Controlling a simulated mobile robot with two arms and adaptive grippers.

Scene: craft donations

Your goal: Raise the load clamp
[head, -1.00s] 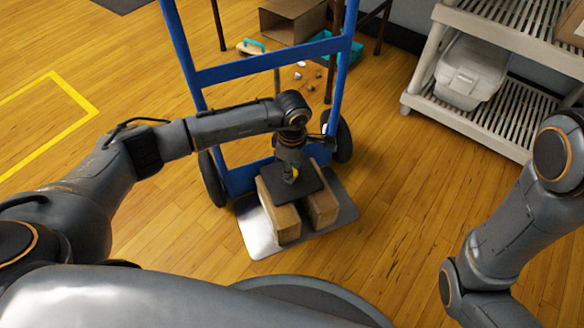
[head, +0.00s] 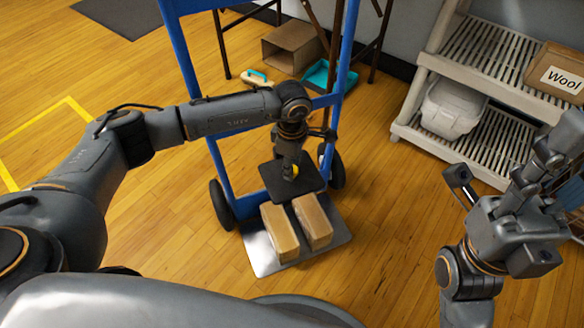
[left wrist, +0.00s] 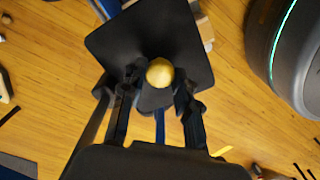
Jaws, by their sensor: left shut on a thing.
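The load clamp (head: 276,181) is a flat black plate with a yellow knob (head: 295,170) on top. In the head view it is above two brown boxes (head: 280,232) on the metal toe plate (head: 262,256) of a blue hand truck (head: 220,165). The boxes' tops show below it. My left gripper (head: 292,165) is over the plate, shut on the yellow knob. In the left wrist view the knob (left wrist: 159,72) is between the fingers, with the black plate (left wrist: 125,42) beyond. My right gripper (head: 490,215) is at the right, its fingers spread apart and empty.
An open cardboard box (head: 292,47) and a teal dustpan (head: 318,76) are behind the hand truck. The floor right of the truck is clear.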

